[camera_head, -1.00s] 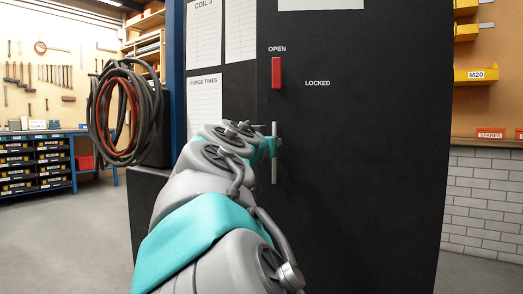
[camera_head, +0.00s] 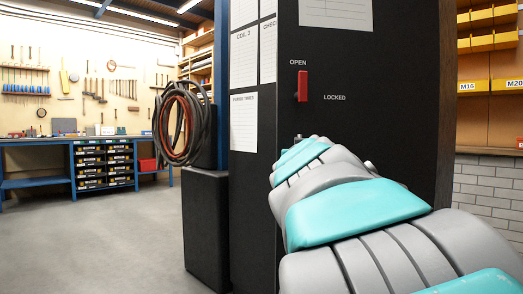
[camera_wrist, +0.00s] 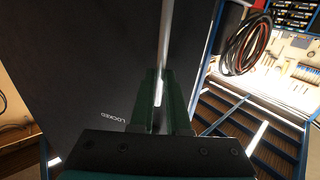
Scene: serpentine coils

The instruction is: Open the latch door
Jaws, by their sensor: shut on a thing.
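The black latch door (camera_head: 395,110) fills the centre of the head view. Its red latch handle (camera_head: 302,86) is upright beside the word OPEN, with LOCKED to its right. The door's left edge stands proud and covers part of a notice sheet, so the door looks ajar; how far I cannot tell. In the wrist view, the two dark green fingers of my gripper (camera_wrist: 164,100) are shut on the metal bar handle (camera_wrist: 166,35) of the door (camera_wrist: 100,70). In the head view my arm hides the gripper and the bar handle.
A black box (camera_head: 206,225) stands left of the cabinet, with coiled hoses (camera_head: 182,125) above it. A blue workbench (camera_head: 35,165) is at the far left. The grey floor (camera_head: 120,240) on the left is clear. A brick wall (camera_head: 487,190) and shelves are on the right.

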